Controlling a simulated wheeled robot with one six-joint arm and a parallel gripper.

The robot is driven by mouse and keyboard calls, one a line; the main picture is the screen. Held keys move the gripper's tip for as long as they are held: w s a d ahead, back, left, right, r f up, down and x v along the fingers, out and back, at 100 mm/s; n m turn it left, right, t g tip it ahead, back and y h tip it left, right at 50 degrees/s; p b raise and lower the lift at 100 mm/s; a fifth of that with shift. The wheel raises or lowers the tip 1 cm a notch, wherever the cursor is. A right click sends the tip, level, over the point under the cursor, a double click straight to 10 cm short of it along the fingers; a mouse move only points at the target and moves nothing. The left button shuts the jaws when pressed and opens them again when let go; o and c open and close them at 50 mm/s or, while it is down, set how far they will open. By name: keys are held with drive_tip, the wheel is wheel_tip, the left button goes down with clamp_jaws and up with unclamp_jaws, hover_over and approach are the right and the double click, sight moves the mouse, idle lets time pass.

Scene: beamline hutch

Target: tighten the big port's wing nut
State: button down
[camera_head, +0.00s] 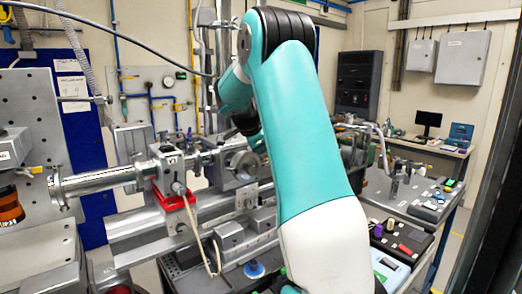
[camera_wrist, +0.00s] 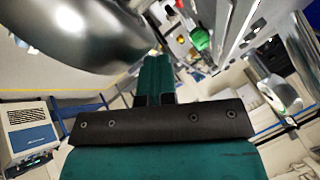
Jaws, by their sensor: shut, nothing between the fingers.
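In the wrist view my gripper (camera_wrist: 156,62) shows as two dark teal fingers pressed together, with nothing between them. A large, smooth, shiny metal body (camera_wrist: 75,30) fills the upper left of that view, close to the camera and beside the fingers. I cannot tell whether it belongs to the big port. In the head view the metal beamline (camera_head: 105,180) runs across the left, with a round-faced block (camera_head: 240,167) partly behind my arm. I cannot make out the wing nut in either view. My gripper is hidden in the head view.
A red-based clamp block (camera_head: 175,200) carries the tube, and a looped cable (camera_head: 212,250) hangs before the rail. A cart (camera_head: 435,205) with small items stands at right. In the wrist view, a green part (camera_wrist: 199,40) lies beyond the fingertips and a blue-grey box (camera_wrist: 32,135) at left.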

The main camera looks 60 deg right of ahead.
drive_tip(key=b+v, duration=0.1)
drive_tip(key=v, duration=1.6)
drive_tip(key=shift+r, duration=0.2)
drive_tip(key=w+a+f+n+t+y, duration=0.1)
drive_tip(key=a+f+n+t+y, duration=0.3)
drive_tip(key=a+n, duration=0.65)
drive_tip(key=w+a+f+n+g+y, duration=0.1)
drive_tip(key=a+f+n+y, duration=0.1)
drive_tip(key=a+f+n, duration=0.9)
drive_tip(key=s+a+f+n+g+y, duration=0.1)
drive_tip(key=s+a+n+y, duration=0.2)
drive_tip(key=s+a+n, duration=0.3)
drive_tip(key=s+a+f+n+g+y, duration=0.2)
drive_tip(key=s+a+n, duration=0.4)
drive_tip(key=s+a, duration=0.7)
drive_tip(key=a, duration=0.3)
drive_tip(key=shift+f+g+y, duration=0.3)
drive_tip(key=shift+y, duration=0.1)
